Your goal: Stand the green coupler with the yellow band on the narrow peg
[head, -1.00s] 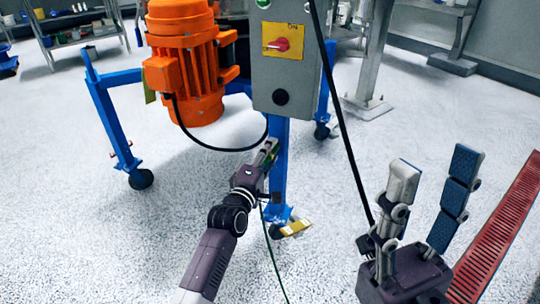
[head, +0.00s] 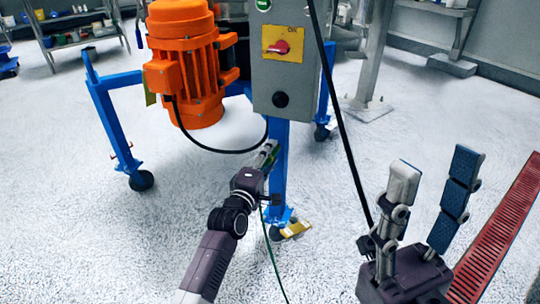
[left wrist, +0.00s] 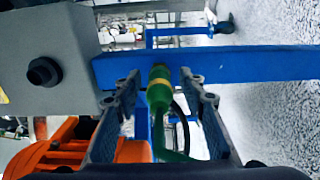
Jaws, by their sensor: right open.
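The green coupler with the yellow band (left wrist: 159,88) is between the fingers of my left gripper (left wrist: 158,80) in the left wrist view, with a visible gap on each side. A green cable runs back from it. My left gripper (head: 268,156) is open around the coupler in front of the blue post (head: 279,165), just below the grey control box. A little green shows at its fingers in the head view. Whether the coupler touches the post or a peg cannot be told. No narrow peg can be made out. My right gripper (head: 425,205) is open, empty and points up.
The grey control box (head: 286,80) has a red switch. An orange motor (head: 190,65) hangs left of it. A black cable (head: 345,130) crosses right of the post. A yellow pedal (head: 296,229) is at the post's foot. A red floor grate (head: 500,230) lies at right.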

